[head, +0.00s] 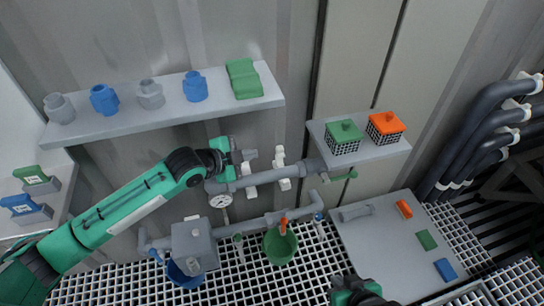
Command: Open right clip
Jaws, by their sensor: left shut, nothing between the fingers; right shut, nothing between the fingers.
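A grey pipe (236,185) runs in front of the wall below the shelf and carries two white clips. The right clip (284,170) is at the pipe's right part, and the left clip (250,179) is beside it. Whether either clip is open is too small to tell. My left gripper (247,155) is shut and empty, just above the left clip and to the left of the right clip. I cannot tell if it touches the left clip. My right gripper (346,288) is shut and empty at the bottom edge, far below the clips, its fingers barely distinguishable.
A gauge (220,201) hangs below the pipe. A lower pipe (255,224) has a grey box, a green funnel (280,246) and a blue one. A shelf (130,122) with fittings is above, a small shelf (366,151) with two baskets at right, and a grey panel (385,250) below it.

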